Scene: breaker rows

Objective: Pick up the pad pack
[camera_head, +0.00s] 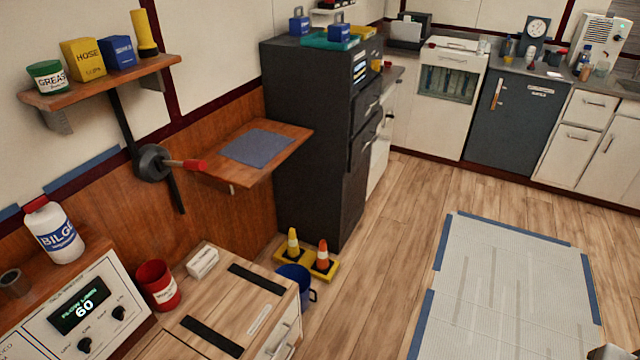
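A small white pack (203,262) with faint print on its side lies on the wooden top of the low cabinet (215,310) at the lower left. It looks like the pad pack, but its label is too small to read. It lies behind a dark strip and to the right of a red cup. Nothing touches it from above. My gripper cannot be made out. Only a small grey part shows at the bottom right edge, far from the white pack, and I cannot tell what it is.
The red cup (158,286) stands beside the white pack. A control panel (80,315) is at the lower left. A blue bucket (295,283) and small cones (322,258) stand by the low cabinet. A wooden shelf (290,135) juts out above. The floor at right is clear, with a taped mat (510,290).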

